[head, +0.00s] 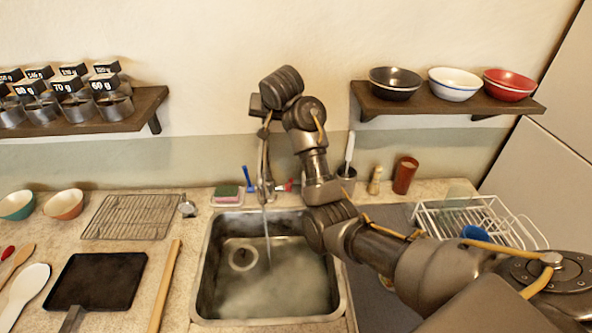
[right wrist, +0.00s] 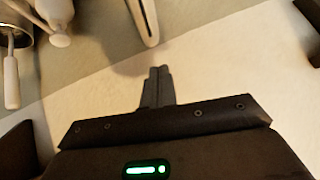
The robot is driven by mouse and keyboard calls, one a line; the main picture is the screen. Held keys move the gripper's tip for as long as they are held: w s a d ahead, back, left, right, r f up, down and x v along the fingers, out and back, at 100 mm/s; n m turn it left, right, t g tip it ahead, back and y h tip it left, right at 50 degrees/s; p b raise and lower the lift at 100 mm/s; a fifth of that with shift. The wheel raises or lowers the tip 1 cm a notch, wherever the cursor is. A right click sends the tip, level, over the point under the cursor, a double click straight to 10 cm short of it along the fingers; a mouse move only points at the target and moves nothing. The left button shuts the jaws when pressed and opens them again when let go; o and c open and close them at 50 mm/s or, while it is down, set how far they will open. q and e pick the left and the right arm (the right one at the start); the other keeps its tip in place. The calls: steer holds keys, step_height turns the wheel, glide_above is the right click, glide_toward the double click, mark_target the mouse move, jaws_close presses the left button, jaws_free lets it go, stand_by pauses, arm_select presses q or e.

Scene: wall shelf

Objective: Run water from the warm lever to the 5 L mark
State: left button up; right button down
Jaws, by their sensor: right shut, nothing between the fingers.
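The metal tap (head: 263,165) stands behind the sink (head: 203,272) in the head view. A stream of water (head: 267,240) runs from it into the sink, where cloudy water (head: 270,290) covers the bottom. The round drain (head: 242,258) shows through. I cannot make out a 5 L mark. My right gripper (head: 265,125) is above the tap near the wall. Its fingers (right wrist: 158,87) are shut and empty. My left gripper is out of view.
A sponge (head: 228,190) lies behind the sink, left of the blue lever. A wire rack (head: 130,216) is to the left, a dish rack (head: 475,222) to the right. Wall shelves hold canisters (head: 72,105) at left and bowls (head: 455,85) at right.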

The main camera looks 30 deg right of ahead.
steer(key=s+d+f+m+g, duration=0.2)
steer(key=s+d+f+g, duration=0.25)
steer(key=d+f, duration=0.25)
steer(key=f+p, duration=0.1)
steer(key=f, duration=0.2)
steer(key=a+f+p, duration=0.1)
steer(key=f+p, duration=0.1)
steer(key=f, duration=0.2)
steer(key=f+p, duration=0.2)
steer(key=f, duration=0.2)
steer(key=shift+a+f, duration=0.2)
steer(key=shift+a, duration=0.05)
